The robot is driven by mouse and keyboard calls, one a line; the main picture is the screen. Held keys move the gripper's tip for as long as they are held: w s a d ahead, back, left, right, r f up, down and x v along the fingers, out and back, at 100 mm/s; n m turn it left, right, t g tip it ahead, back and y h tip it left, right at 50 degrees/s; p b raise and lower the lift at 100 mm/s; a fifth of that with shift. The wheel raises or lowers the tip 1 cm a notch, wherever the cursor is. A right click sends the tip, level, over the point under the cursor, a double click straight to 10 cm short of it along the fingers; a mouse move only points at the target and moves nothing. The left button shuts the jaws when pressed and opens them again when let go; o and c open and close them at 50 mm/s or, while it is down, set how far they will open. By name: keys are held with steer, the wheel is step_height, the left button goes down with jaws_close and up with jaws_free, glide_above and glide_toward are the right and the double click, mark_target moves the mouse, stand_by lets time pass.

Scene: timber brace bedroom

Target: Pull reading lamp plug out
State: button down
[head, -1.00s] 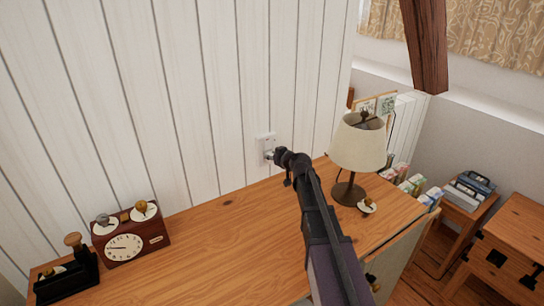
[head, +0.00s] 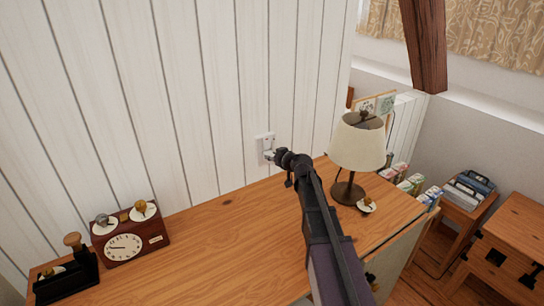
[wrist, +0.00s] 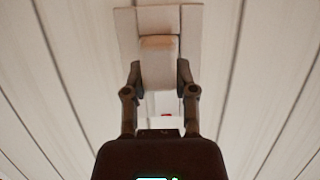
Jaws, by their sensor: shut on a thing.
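A pale wall socket (head: 265,139) is on the white plank wall above the desk. In the wrist view its plate (wrist: 127,28) shows behind a pale, block-shaped plug (wrist: 158,62). My gripper (wrist: 159,77) is shut on the plug, one dark finger on each side of it. In the head view my gripper (head: 271,156) is close to the wall, just below the socket. Whether the plug's pins are in the socket cannot be seen. The reading lamp (head: 358,142), with a cream shade and dark base, stands upright on the desk, right of my arm.
The wooden desk (head: 215,245) has clear room left of my arm. A brown clock (head: 128,242) and a black stamp-like object (head: 68,278) stand at its left. A small disc with a knob (head: 366,205) lies by the lamp. A timber brace (head: 425,45) hangs at upper right.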

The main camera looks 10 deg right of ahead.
steer(key=s+d, duration=0.2)
steer(key=s, duration=0.3)
steer(key=shift+s+d, duration=0.15)
steer(key=shift+s, duration=0.15)
stand_by(2.2)
stand_by(0.3)
step_height(320, 180, up, 11)
steer(key=p, duration=1.1)
steer(key=shift+r, duration=0.15)
steer(key=shift+s, duration=0.15)
